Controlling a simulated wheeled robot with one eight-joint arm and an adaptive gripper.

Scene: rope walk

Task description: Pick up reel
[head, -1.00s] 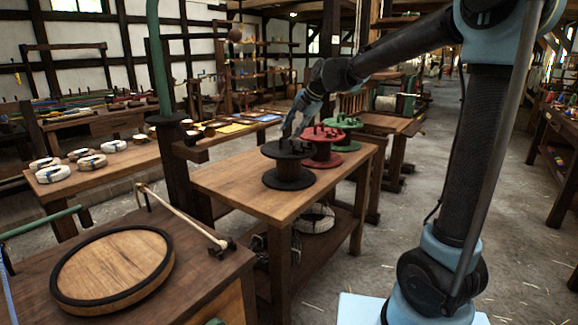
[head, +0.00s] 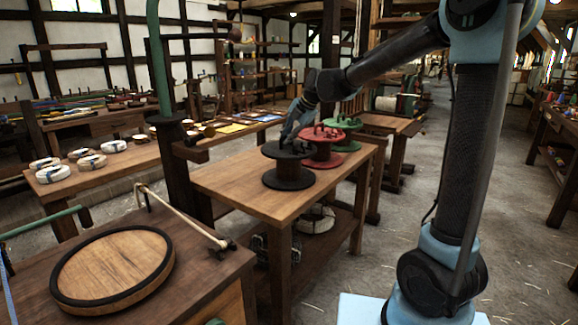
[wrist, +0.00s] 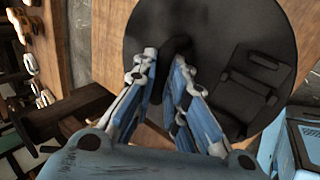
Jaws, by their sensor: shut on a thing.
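Three reels stand in a row on a wooden table (head: 230,187): a black reel (head: 288,179) nearest, a red reel (head: 322,160) behind it, and a green reel (head: 348,143) farthest. My gripper (head: 287,140) is at the top of the black reel, reaching down from the upper right. In the wrist view, the black reel's round top (wrist: 215,25) fills the middle, and the two blue fingers (wrist: 168,65) are closed around a dark upright part near its centre. The fingertips are partly lost against the dark reel. The black reel appears to rest on the table.
A dark-rimmed round wooden board (head: 113,262) lies on the bench at front left. A green post (head: 160,60) rises left of the reel table. Coiled rolls (head: 85,160) sit on a table at the left. Bare tabletop lies left of the black reel.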

